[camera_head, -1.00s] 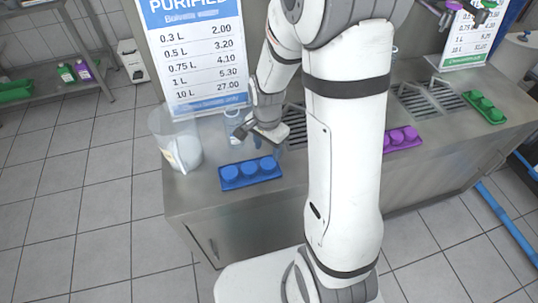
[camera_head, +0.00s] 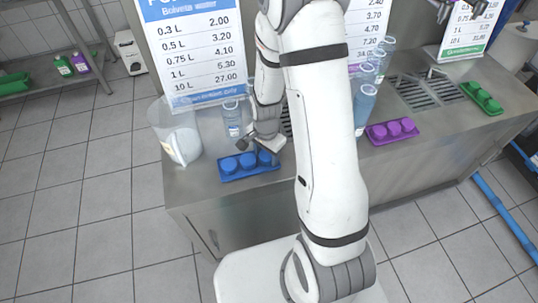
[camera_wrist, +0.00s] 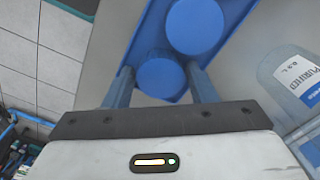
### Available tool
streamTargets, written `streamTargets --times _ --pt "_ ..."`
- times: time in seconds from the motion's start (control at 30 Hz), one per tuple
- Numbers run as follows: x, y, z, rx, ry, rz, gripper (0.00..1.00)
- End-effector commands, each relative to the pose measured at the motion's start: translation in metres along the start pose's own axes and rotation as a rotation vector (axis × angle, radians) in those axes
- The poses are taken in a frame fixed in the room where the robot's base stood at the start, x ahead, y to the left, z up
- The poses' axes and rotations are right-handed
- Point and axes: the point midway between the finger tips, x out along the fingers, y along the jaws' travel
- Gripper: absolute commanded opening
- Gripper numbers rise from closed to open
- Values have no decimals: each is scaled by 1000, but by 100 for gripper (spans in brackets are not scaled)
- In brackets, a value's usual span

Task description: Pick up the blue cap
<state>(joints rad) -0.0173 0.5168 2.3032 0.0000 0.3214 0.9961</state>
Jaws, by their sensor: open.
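A blue tray (camera_head: 250,172) on the steel counter holds blue caps in a row, including a left cap (camera_head: 228,165) and a middle cap (camera_head: 247,160). My gripper (camera_head: 262,150) is at the right end of this tray. In the wrist view, my gripper (camera_wrist: 160,72) is open, with one finger on each side of a round blue cap (camera_wrist: 158,76). Whether the fingers touch it cannot be told. A second blue cap (camera_wrist: 195,25) lies just beyond, on the blue tray (camera_wrist: 152,28).
A clear bucket (camera_head: 176,135) stands left of the tray. A clear bottle (camera_head: 232,120) stands behind it, close to my arm. Other bottles (camera_head: 365,100), a purple cap tray (camera_head: 392,132) and a green one (camera_head: 482,98) are to the right. A price sign (camera_head: 195,50) rises behind.

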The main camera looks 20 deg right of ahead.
Motion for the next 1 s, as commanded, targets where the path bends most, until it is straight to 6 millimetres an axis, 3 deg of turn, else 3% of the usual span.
streamTargets --times 0.33,0.73,1.0 --pt "0 0 0 1 0 0 25" --pt "-7 0 -1 1 1 -2 23" --pt "-38 -1 -1 2 3 -4 23"
